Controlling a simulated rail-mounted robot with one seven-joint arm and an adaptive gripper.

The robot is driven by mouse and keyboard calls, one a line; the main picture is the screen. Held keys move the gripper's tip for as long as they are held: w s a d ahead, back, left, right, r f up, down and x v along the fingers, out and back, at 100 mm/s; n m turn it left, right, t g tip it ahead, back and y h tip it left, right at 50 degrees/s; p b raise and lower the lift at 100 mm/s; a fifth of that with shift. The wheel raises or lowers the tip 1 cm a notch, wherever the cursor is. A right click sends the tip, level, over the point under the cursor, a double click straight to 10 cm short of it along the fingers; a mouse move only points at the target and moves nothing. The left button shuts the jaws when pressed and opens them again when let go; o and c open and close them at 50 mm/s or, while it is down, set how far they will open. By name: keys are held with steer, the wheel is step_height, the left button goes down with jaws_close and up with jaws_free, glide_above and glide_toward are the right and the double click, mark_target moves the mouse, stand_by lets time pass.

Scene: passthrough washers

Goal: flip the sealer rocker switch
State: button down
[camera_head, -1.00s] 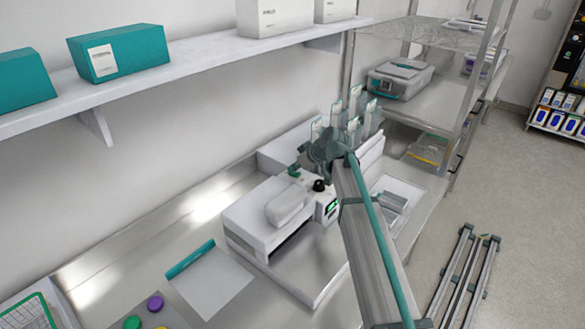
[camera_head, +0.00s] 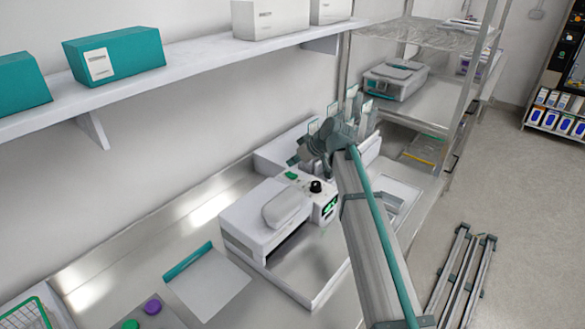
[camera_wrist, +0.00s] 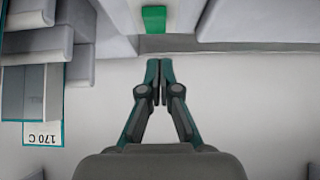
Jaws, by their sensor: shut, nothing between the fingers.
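The sealer (camera_head: 265,222) is a white machine on the steel bench with a lit green display (camera_head: 330,207) and a black knob (camera_head: 316,187). Its green rocker switch (camera_head: 291,175) sits on top beside the knob. The switch also shows at the top of the wrist view (camera_wrist: 153,19), just beyond the fingertips and a little left of them. My gripper (camera_wrist: 159,64) is shut and empty, with its tips together and apart from the switch in the picture. In the head view my gripper (camera_head: 292,161) is above and behind the switch. I cannot tell the switch's position.
Upright pouches (camera_head: 352,104) stand close behind my wrist. A label reading 170 C (camera_wrist: 42,134) hangs at left in the wrist view. A wall shelf (camera_head: 190,75) with boxes runs above the bench. A flat sheet (camera_head: 208,285) lies left of the sealer.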

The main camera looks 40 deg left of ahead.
steer(key=b+v, duration=0.3)
steer(key=v, duration=0.7)
steer(key=shift+b, duration=0.3)
steer(key=shift+d, duration=0.1)
steer(key=d+b, duration=0.1)
steer(key=b, duration=0.1)
steer(key=d+b, duration=0.1)
steer(key=b, duration=0.2)
steer(key=shift+s+r, duration=0.25)
steer(key=shift+f, duration=0.1)
steer(key=p, duration=0.2)
glide_above(291, 176)
steer(key=d, duration=0.3)
step_height(291, 176, down, 7)
steer(key=shift+s+r, duration=0.1)
steer(key=shift+r, duration=0.05)
step_height(291, 176, down, 3)
steer(key=shift+f+p, duration=0.1)
steer(key=shift+p, duration=0.65)
steer(key=shift+f, duration=0.6)
